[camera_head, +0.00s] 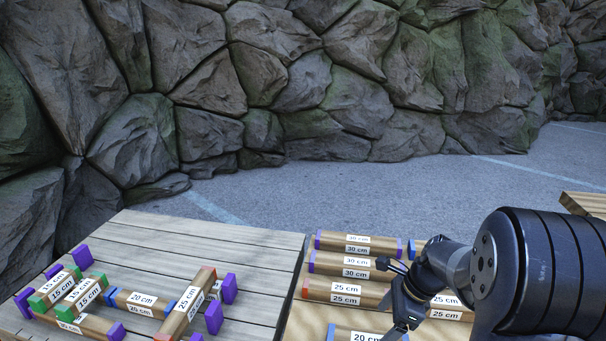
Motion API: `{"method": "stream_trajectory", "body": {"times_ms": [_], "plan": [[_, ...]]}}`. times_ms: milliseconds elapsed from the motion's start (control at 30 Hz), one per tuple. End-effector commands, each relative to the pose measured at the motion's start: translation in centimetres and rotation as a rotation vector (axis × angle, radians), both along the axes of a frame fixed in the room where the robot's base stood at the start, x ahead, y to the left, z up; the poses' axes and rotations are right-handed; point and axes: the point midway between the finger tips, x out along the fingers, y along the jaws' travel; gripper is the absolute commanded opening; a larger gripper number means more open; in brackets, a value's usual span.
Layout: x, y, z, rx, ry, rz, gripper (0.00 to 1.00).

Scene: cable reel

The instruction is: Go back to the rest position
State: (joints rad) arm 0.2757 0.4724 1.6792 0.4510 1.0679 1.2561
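My gripper (404,316) is at the lower right, at the end of my dark arm. It points down over the right board (306,329), close above or beside the labelled wooden bars there. Its fingertips are small and partly hidden, so I cannot tell whether it is open or shut, or whether it touches a bar. No held bar is plainly visible.
Bars marked 30 cm (355,265), 25 cm (345,292) and 20 cm (366,336) lie on the right board. The left plank table (220,235) carries several joined bars and purple blocks (229,289). A rock wall (300,90) stands behind bare pavement (400,190).

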Motion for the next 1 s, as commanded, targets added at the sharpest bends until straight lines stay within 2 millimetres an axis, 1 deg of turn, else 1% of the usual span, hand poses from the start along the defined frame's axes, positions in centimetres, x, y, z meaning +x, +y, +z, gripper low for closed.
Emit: {"method": "stream_trajectory", "body": {"times_ms": [33, 100, 133, 200, 633, 667, 700, 800, 1000], "plan": [[0.0, -0.5, 1.4, -0.002, -0.003, -0.002, 0.8], [-0.2, -0.9, 2.2, -0.001, 0.0, -0.001, 0.8], [-0.2, -0.4, 0.6, 0.001, 0.005, 0.002, 0.8], [-0.1, 0.2, -0.9, 0.001, 0.005, 0.002, 0.8], [0.6, 3.5, -8.9, 0.0, 0.004, 0.002, 0.8], [0.7, 3.4, -7.2, -0.001, -0.003, 0.001, 0.8], [0.7, 3.3, -8.0, -0.002, -0.003, 0.001, 0.8], [0.7, 3.3, -5.1, -0.002, -0.003, 0.0, 0.8], [0.7, 3.3, -1.4, -0.002, -0.003, 0.0, 0.8]]}}
